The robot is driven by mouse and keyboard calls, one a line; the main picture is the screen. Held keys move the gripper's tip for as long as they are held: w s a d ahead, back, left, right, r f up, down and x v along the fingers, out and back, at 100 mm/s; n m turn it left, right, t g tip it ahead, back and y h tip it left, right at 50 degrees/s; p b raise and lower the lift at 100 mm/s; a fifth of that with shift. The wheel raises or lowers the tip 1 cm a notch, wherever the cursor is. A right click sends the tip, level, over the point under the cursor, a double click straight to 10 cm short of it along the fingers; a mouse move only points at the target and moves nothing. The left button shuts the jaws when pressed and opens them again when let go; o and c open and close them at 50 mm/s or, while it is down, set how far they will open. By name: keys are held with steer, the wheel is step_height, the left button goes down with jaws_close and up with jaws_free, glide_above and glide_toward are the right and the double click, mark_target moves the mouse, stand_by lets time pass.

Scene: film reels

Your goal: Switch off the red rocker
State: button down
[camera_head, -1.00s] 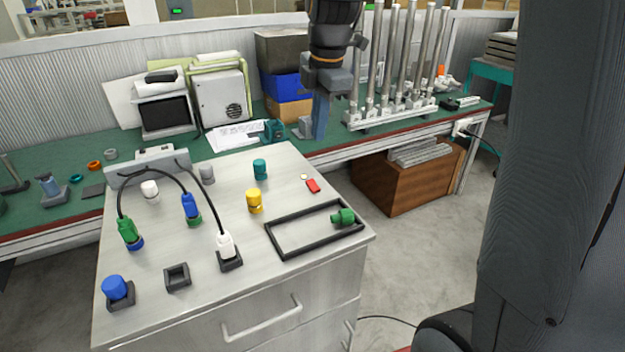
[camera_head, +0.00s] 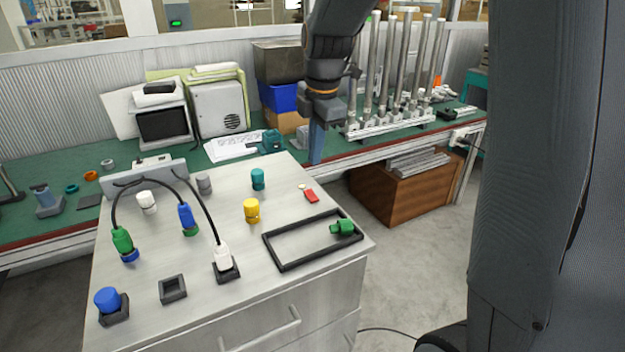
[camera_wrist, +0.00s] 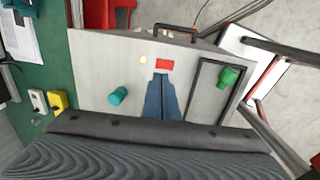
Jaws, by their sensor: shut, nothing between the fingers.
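The red rocker (camera_head: 311,195) is a small red block on the light cabinet top, near its right side. A small pale yellow disc (camera_head: 302,186) is beside it. In the wrist view the rocker (camera_wrist: 164,65) lies just beyond the tips of my gripper (camera_wrist: 161,77), with the pale disc (camera_wrist: 143,60) to its left. In the head view my gripper (camera_head: 315,161) points down, behind and above the rocker, apart from it. Its blue-grey fingers are together and hold nothing. Which way the rocker is tilted is too small to tell.
A black rectangular frame (camera_head: 280,264) with a green plug (camera_head: 342,228) is near the rocker. Yellow (camera_head: 251,211) and teal (camera_head: 258,179) cylinders stand to its left. Cabled plugs (camera_head: 187,217) are farther left. The green bench is behind.

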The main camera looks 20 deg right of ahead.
mark_target(314, 197)
steer(key=f, duration=0.3)
steer(key=w+f+p, duration=0.1)
steer(key=f, duration=0.2)
steer(key=f+p, duration=0.1)
steer(key=f, duration=0.2)
steer(key=shift+w+a+f, duration=0.15)
steer(key=shift+w, duration=0.15)
steer(key=shift+w+f+g+p, duration=0.2)
steer(key=shift+f+g+p, duration=0.1)
steer(key=shift+g+p, duration=0.25)
steer(key=shift+s+f, duration=0.15)
steer(key=shift+s, duration=0.1)
steer(key=shift+s+p, duration=0.3)
steer(key=shift+s, duration=0.5)
